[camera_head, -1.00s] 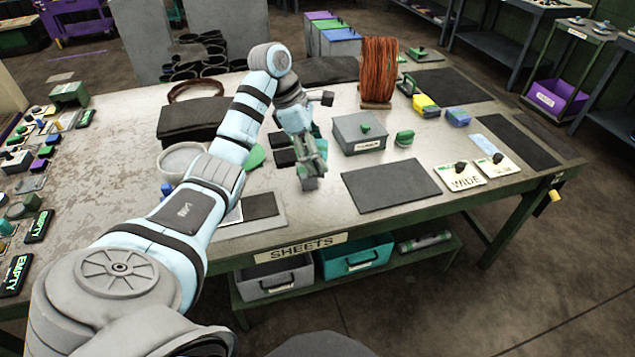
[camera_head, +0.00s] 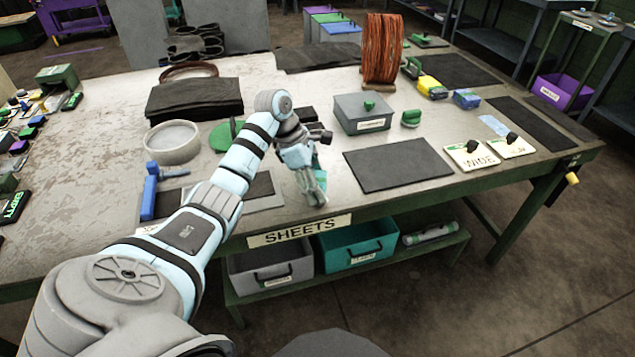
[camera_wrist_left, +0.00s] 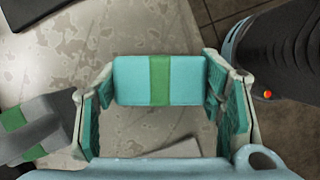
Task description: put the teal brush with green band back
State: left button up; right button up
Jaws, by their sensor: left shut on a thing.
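The teal brush with the green band (camera_wrist_left: 158,80) shows in the left wrist view as a teal block crossed by one green stripe. It sits between the two teal-padded fingers of my left gripper (camera_wrist_left: 162,100), which is shut on it. In the head view my left gripper (camera_head: 316,196) points down over the table's front edge region, just above the SHEETS label. There the brush is mostly hidden by the gripper, and I cannot tell whether it touches the table. My right gripper is not in view.
A dark grey mat (camera_head: 398,164) lies right of the gripper, with a grey lidded box (camera_head: 362,114) behind it. WIDE (camera_head: 472,156) and another label plate stand farther right. A round grey dish (camera_head: 172,142) and blue-handled tool (camera_head: 149,192) are left. Bins (camera_head: 270,268) sit below.

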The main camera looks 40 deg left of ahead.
pick_arm(q)
jog(key=o, duration=1.2)
jog(key=shift+r, duration=0.2)
jog(key=p+v, duration=0.3)
jog(key=v, duration=0.9)
jog(key=shift+s+d, duration=0.1)
